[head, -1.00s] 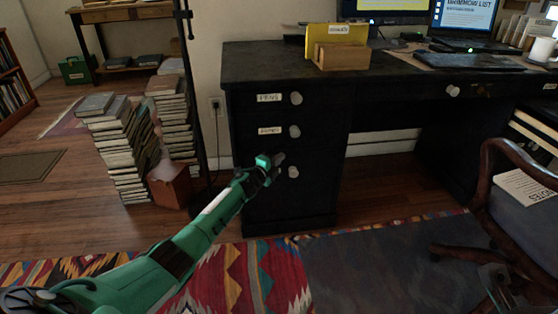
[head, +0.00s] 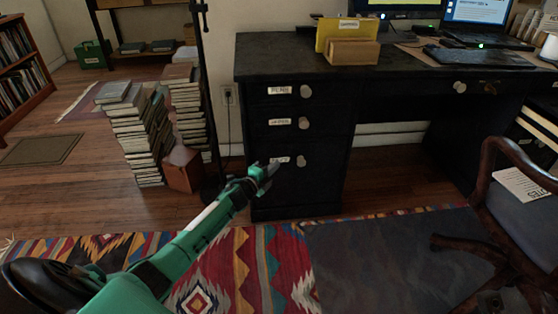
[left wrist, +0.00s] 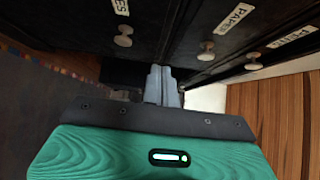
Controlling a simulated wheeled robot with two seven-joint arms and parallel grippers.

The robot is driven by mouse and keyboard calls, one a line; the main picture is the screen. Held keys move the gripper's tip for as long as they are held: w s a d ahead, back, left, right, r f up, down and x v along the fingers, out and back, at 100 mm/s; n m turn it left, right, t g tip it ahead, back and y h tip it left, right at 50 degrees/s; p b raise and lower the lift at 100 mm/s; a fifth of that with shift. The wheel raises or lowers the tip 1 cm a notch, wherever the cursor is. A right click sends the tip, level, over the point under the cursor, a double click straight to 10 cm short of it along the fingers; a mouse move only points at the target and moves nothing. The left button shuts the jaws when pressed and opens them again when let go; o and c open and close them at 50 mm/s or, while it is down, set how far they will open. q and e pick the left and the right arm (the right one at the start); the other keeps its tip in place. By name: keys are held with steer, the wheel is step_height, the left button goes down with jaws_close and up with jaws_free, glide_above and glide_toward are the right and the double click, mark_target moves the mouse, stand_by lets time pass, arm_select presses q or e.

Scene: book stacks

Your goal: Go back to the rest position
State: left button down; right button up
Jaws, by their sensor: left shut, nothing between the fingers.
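My left gripper (head: 270,172) is shut and empty. In the head view it appears in front of the lowest drawer (head: 317,180) of the black desk (head: 270,70), left of and a little below that drawer's round knob (head: 301,162); I see no contact. In the left wrist view the grey fingers (left wrist: 162,86) are together with nothing between them. Several labelled drawer fronts run across the top of that view, one with a "PAPER" label (left wrist: 233,18). The drawers look shut. My right gripper is not in view.
Book stacks (head: 138,135) and a brown box (head: 182,171) stand left of the desk, beside a thin dark pole (head: 212,110). A wooden chair (head: 485,165) is at the right. A patterned rug (head: 250,262) and a dark mat (head: 390,255) cover the near floor.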

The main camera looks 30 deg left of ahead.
arm_select(q)
steer(key=shift+s+a, duration=0.1)
steer(key=shift+s, duration=0.3)
